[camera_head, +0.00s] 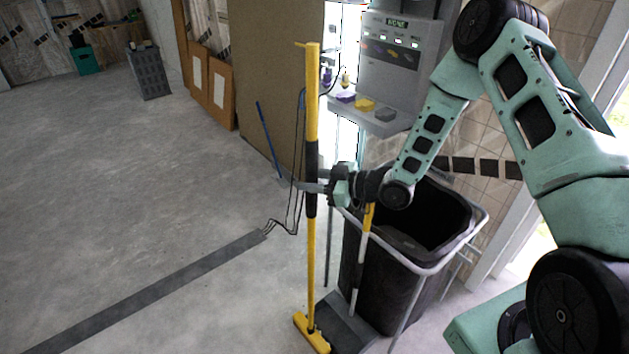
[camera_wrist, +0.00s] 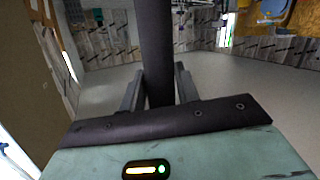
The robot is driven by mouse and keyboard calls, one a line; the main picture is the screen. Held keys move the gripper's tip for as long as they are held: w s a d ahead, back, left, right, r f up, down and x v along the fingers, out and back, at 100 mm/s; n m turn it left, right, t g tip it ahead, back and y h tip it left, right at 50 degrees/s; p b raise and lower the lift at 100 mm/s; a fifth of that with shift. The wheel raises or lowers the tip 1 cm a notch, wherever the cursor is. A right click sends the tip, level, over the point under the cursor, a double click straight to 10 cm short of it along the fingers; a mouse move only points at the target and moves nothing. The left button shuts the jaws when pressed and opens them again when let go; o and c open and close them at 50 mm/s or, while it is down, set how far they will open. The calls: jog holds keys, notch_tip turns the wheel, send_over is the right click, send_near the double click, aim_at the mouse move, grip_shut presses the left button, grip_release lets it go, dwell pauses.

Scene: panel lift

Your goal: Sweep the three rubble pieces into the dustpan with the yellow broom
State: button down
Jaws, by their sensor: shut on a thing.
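The yellow broom (camera_head: 312,110) stands nearly upright in the head view, its yellow head (camera_head: 312,334) low down at or near the floor. My gripper (camera_head: 313,187) is shut on the black grip section of its shaft. In the wrist view the dark shaft (camera_wrist: 156,45) runs up between the two fingers of my gripper (camera_wrist: 159,92). No rubble pieces can be made out in either view.
A black bin (camera_head: 383,283) in a grey frame stands right of the dustpan. A grey dispenser station (camera_head: 400,65) is on the wall behind. A dark strip (camera_head: 150,292) with loose cables crosses the floor. A grey crate (camera_head: 150,73) stands far left; the left floor is mostly open.

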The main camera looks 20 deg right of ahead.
jog(key=shift+s+a+r, duration=0.15)
jog(key=shift+a+r, duration=0.3)
jog(key=s+a+r, duration=0.3)
jog(key=a+r, duration=0.1)
jog(key=a, duration=0.6)
jog(key=shift+s+a+r+p, duration=0.2)
jog(key=shift+a+r+p, duration=0.2)
jog(key=shift+p, duration=0.05)
